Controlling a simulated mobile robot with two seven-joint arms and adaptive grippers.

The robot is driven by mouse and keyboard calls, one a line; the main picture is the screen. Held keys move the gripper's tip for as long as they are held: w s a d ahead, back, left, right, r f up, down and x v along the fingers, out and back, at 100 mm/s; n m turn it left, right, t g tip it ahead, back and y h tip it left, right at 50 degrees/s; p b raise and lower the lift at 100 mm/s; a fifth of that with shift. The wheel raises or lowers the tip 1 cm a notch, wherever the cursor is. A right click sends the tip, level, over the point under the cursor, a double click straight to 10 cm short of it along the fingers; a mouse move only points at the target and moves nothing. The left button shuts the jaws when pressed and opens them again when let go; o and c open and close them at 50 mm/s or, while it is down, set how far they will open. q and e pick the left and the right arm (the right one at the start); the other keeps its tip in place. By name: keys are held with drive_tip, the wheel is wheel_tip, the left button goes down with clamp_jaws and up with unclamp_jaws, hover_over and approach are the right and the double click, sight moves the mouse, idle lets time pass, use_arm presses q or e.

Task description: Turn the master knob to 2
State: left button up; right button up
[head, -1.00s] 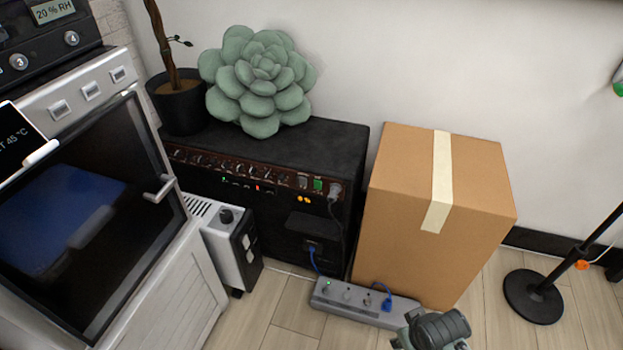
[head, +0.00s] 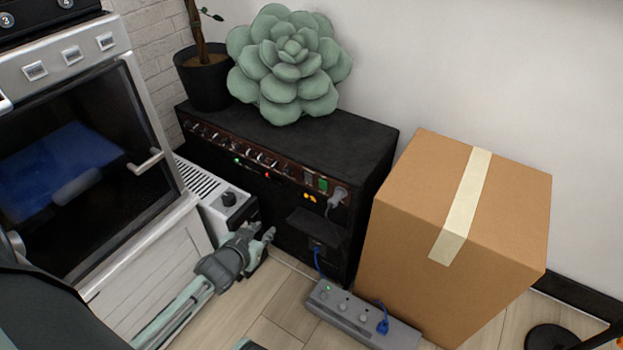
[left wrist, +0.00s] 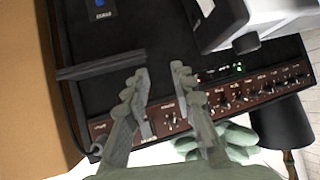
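The black amplifier (head: 300,140) stands against the wall with a brown control panel (head: 236,149) holding a row of small knobs. The master knob's label is too small to read; a single knob (left wrist: 172,122) sits apart from the main row in the left wrist view, between my finger lines. My left gripper (head: 268,236) is in front of the amplifier, below the panel and near the white heater. In the left wrist view my left gripper (left wrist: 160,78) is open and empty, with a clear gap between its fingers. My right gripper is not in view.
The white heater (head: 215,200) with a black dial stands between the oven (head: 85,130) and amplifier. A cardboard box (head: 410,235) is on the right. A grey power strip (head: 350,308) with blue plugs lies in front. A succulent cushion (head: 290,70) and potted plant (head: 207,82) sit on the amplifier.

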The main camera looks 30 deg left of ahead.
sight(285, 173)
use_arm(q)
drive_tip(key=w+r+t+h+b, duration=0.1)
drive_tip(key=w+r+t, duration=0.1)
drive_tip(key=w, duration=0.2)
drive_tip(key=w+a+r+t+h+b, duration=0.1)
drive_tip(key=w+r+t+h, duration=0.1)
drive_tip(key=w+t, duration=0.1)
drive_tip(key=w+a+r+t+h+b, duration=0.1)
drive_tip(key=w+r+t, duration=0.1)
drive_tip(key=w, duration=0.4)
drive_tip(key=shift+w+r+m, duration=0.1)
drive_tip(key=shift+r+m, duration=0.2)
drive_tip(key=shift+r, duration=0.25)
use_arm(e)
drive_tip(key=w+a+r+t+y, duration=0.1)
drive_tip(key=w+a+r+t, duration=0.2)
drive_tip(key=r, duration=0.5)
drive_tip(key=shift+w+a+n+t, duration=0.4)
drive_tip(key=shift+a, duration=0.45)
use_arm(q)
drive_tip(key=shift+c, duration=0.2)
clamp_jaws()
